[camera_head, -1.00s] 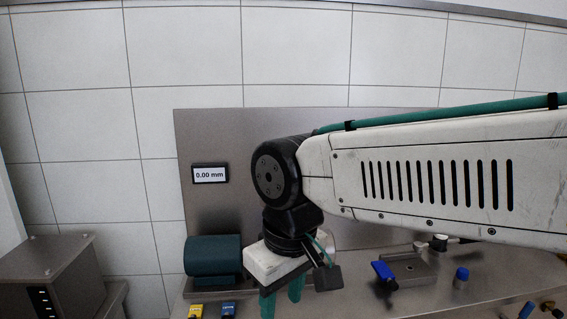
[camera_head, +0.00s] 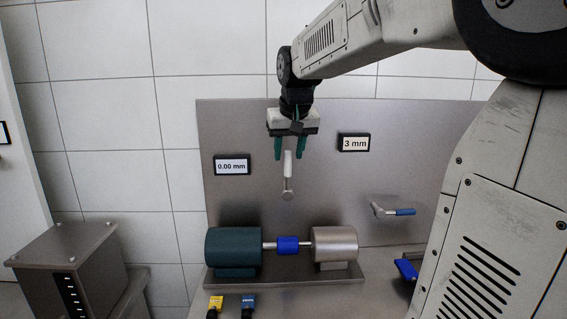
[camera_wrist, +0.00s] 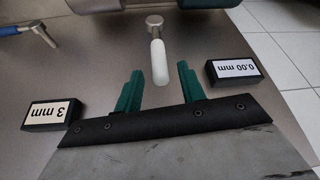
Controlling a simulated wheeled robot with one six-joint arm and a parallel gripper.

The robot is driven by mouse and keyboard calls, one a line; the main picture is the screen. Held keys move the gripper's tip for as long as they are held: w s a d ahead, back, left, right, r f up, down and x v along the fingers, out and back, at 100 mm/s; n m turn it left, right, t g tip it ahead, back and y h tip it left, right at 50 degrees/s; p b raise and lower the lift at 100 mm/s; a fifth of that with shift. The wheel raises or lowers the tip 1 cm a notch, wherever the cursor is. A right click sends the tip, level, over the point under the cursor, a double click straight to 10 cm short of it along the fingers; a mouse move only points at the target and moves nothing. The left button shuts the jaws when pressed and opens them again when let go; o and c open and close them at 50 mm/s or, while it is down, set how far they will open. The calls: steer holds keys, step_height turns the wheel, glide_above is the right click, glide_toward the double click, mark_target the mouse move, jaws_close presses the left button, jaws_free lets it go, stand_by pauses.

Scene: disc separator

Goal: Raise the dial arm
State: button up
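The dial arm (camera_head: 288,168) seems to be the lever with a white grip on a round metal pivot (camera_head: 288,194) on the steel back panel. It points up from the pivot. My gripper (camera_head: 291,155) is above it, pointing down, with green fingers apart. The grip's upper end lies between the fingertips in the picture, with a gap on both sides. In the wrist view, the white grip (camera_wrist: 159,62) shows just beyond and between the open fingers of my gripper (camera_wrist: 158,78). I cannot tell the exact depth between them.
A 0.00 mm display (camera_head: 232,166) and a 3 mm sign (camera_head: 354,142) flank the lever. Below are a dark green cylinder (camera_head: 232,245), a blue coupling (camera_head: 288,245) and a steel cylinder (camera_head: 335,243). A blue-handled lever (camera_head: 403,212) is at right. A steel box (camera_head: 68,262) stands at left.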

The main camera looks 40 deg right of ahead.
mark_target(287, 162)
steer(key=shift+x, duration=2)
jaws_close()
